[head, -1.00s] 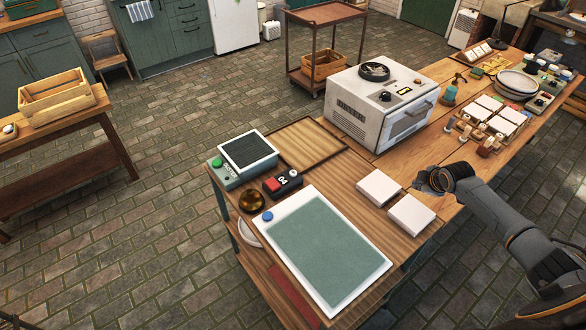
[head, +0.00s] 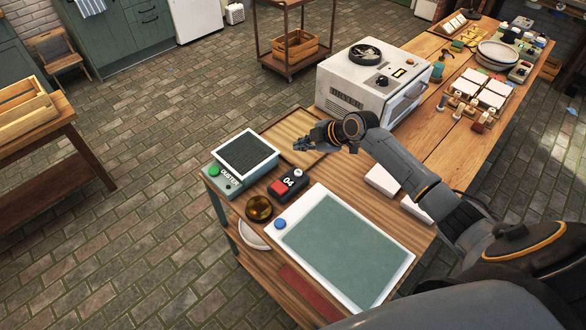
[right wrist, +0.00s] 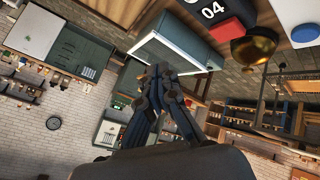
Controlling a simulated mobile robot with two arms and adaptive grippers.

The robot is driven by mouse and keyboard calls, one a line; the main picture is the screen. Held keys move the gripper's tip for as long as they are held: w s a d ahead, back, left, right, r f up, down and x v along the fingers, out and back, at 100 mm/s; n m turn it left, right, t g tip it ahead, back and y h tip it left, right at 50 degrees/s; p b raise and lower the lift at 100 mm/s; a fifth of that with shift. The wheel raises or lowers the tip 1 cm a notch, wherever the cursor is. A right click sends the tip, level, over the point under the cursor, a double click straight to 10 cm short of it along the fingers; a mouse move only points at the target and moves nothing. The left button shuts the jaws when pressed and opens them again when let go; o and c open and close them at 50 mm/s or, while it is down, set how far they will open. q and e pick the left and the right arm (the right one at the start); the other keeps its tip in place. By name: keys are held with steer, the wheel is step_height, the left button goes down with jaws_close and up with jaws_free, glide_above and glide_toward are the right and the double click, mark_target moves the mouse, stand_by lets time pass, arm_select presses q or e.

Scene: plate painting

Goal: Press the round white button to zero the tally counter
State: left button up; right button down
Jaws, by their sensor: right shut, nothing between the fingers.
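The tally counter (head: 284,188) is a small red and black box on the near table. Its black part reads 04, and the round white button (head: 298,172) sits at its back right corner. My right gripper (head: 300,145) is shut and empty, up above the wooden tray, behind the counter and apart from it. In the right wrist view the closed fingers (right wrist: 160,74) show at the middle, and the counter's 04 face (right wrist: 212,11) is cut off by the top edge. The white button does not show there. My left gripper is not in view.
A grey box with a dark panel and green button (head: 214,170) stands left of the counter. A brass dome (head: 259,208) and a green mat with a blue button (head: 280,224) lie in front. The wooden tray (head: 284,132) is behind, and a white oven (head: 360,85) behind right.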

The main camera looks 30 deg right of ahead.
mark_target(300, 173)
step_height(300, 173, down, 9)
steer(key=b, duration=0.6)
steer(key=shift+r+b, duration=0.2)
steer(key=shift+b, duration=0.1)
steer(key=shift+f, duration=0.2)
arm_select(q)
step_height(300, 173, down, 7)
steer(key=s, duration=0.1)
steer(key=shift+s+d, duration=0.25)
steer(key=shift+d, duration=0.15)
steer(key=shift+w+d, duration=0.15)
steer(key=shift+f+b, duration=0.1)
steer(key=shift+b, duration=0.2)
arm_select(e)
steer(key=shift+f, duration=0.1)
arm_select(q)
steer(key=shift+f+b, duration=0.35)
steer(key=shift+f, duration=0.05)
arm_select(e)
steer(key=shift+f, duration=0.3)
